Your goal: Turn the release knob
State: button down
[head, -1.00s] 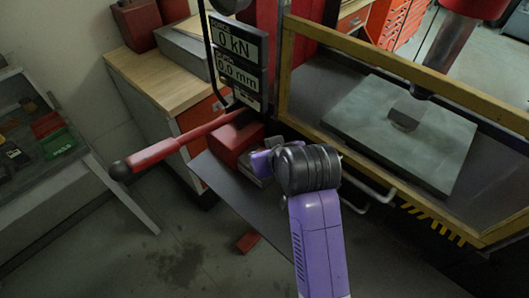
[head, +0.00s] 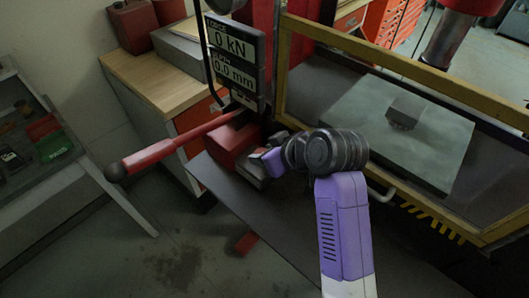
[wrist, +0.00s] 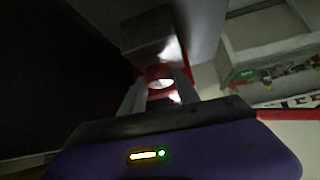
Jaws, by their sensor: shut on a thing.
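The release knob (wrist: 160,74) is a small red round knob in the wrist view, in front of a grey block (wrist: 150,38). My gripper (wrist: 158,90) is shut on it, with one pale finger on each side. In the head view my gripper (head: 262,163) is at the right end of the red pump body (head: 232,140). My wrist covers part of that area, and I cannot make out the knob there.
A long red lever (head: 180,143) with a black ball end reaches left from the pump. The display (head: 234,55) reads 0 kN and 0.0 mm. At right, a yellow frame (head: 400,66) surrounds the press plate (head: 370,140), with a dark block (head: 404,111) below the ram (head: 447,40).

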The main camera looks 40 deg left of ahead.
jog(key=c, duration=0.9)
grip_release()
jog(key=shift+d, duration=0.1)
jog(key=b+v, duration=0.1)
jog(key=v, duration=0.6)
jog(key=shift+d+r+b, duration=0.2)
jog(key=shift+r+b, duration=0.1)
jog(key=shift+b, duration=0.05)
